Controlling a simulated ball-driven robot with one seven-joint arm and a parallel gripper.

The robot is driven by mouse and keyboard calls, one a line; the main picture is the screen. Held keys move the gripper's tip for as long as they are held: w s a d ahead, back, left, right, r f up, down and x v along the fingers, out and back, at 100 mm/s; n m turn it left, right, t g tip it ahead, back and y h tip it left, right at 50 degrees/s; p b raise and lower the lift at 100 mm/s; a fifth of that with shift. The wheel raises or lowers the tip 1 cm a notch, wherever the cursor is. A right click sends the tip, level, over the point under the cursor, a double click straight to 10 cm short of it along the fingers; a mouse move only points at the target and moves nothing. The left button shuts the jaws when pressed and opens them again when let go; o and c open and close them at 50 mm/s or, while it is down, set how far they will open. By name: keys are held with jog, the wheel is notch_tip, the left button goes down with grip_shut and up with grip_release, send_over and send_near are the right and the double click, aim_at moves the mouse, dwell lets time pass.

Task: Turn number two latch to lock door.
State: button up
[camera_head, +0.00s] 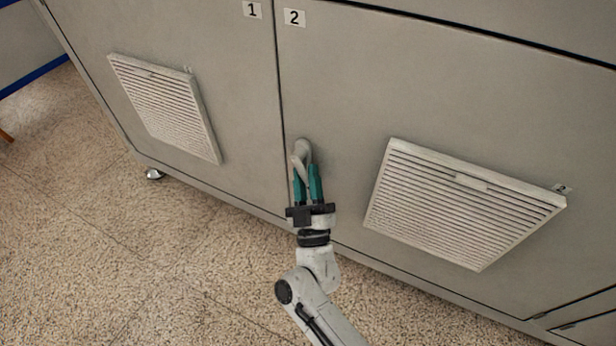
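The number two door (345,95) is a grey cabinet panel marked by a white "2" label (294,17) at its upper left corner. Its latch (303,148) is a light grey handle near the door's left edge, below the label. My gripper (305,168) reaches up to the latch from below, with its two green fingers on or right beside the latch's lower part. A gap shows between the fingers lower down. The fingertips overlap the latch in the view, so I cannot tell whether they grip it.
The number one door (235,95), with its "1" label (252,10), is left of the seam. Slatted vents (165,105) and (460,205) are on the two doors. A caster (153,174) stands under the cabinet. The speckled floor (130,270) in front is clear.

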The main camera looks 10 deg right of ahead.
jog(key=shift+o, duration=1.2)
jog(key=shift+s, duration=0.1)
jog(key=p+v, duration=0.1)
jog(key=v, duration=0.9)
jog(key=shift+s+f+p, duration=0.2)
jog(key=shift+s+p, duration=0.05)
jog(key=shift+p, duration=0.1)
jog(key=shift+c, duration=0.4)
